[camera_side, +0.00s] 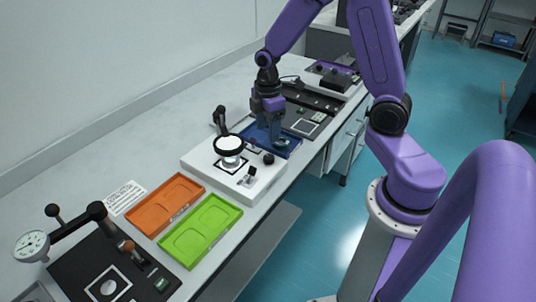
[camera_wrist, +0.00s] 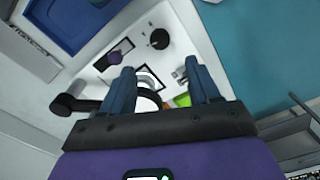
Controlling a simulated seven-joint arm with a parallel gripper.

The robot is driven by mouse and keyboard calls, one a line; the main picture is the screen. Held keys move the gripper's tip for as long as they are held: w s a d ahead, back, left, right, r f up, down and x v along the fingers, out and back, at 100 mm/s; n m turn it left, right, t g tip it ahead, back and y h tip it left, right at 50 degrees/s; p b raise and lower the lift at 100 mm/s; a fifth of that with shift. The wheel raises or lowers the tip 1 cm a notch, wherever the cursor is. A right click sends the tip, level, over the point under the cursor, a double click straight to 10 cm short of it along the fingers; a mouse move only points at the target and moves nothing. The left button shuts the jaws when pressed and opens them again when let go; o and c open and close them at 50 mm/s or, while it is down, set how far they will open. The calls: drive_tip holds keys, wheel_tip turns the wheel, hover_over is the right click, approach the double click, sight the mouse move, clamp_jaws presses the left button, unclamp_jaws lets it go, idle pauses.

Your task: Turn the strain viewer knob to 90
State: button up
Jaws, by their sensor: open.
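The strain viewer is a white box (camera_side: 208,163) with a round black-rimmed lens (camera_side: 229,146) on top and a dark arm behind it. A black round knob (camera_side: 268,158) sits on its top near the right edge; the wrist view shows it too (camera_wrist: 159,39), with a pointer mark and small marks around it. In the side view my gripper (camera_side: 278,138) hangs over the blue tray, behind the viewer.
A blue tray (camera_side: 290,151) lies behind the viewer and also shows in the wrist view (camera_wrist: 66,44). Orange (camera_side: 157,233) and green (camera_side: 189,262) trays lie in front. A dial gauge stand (camera_side: 32,245) is at near left. Dark instruments (camera_side: 312,100) stand farther back.

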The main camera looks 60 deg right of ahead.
sight(268, 157)
wheel_tip(268, 157, down, 10)
drive_tip(key=shift+f, duration=0.1)
idle(0.4)
drive_tip(key=shift+c, duration=0.2)
drive_tip(key=c, duration=1)
